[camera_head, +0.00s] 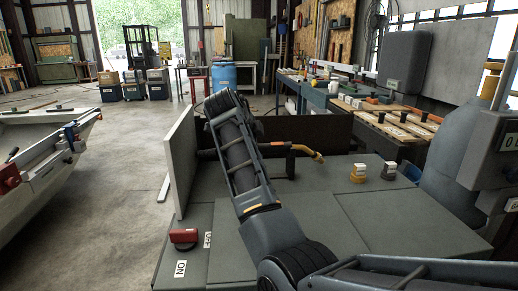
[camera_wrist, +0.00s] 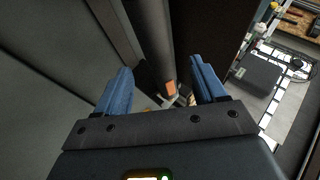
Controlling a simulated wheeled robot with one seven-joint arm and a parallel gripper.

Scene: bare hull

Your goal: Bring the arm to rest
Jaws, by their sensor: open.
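My gripper (camera_wrist: 160,66) shows in the wrist view as two blue fingers held well apart. Nothing is gripped between them. Beyond the fingers are a dark upright cylinder and a small orange patch, too unclear to name. In the head view my arm (camera_head: 238,155) rises from the lower right, over the grey deck, to a bend near the upper middle. My gripper cannot be made out in that view.
A grey upright panel (camera_head: 180,160) stands close left of my arm. On the grey deck (camera_head: 390,222) are a yellow item (camera_head: 358,173), a dark-and-white item (camera_head: 389,171) and a red block (camera_head: 184,236). A pale hull (camera_head: 45,150) lies left, across open floor.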

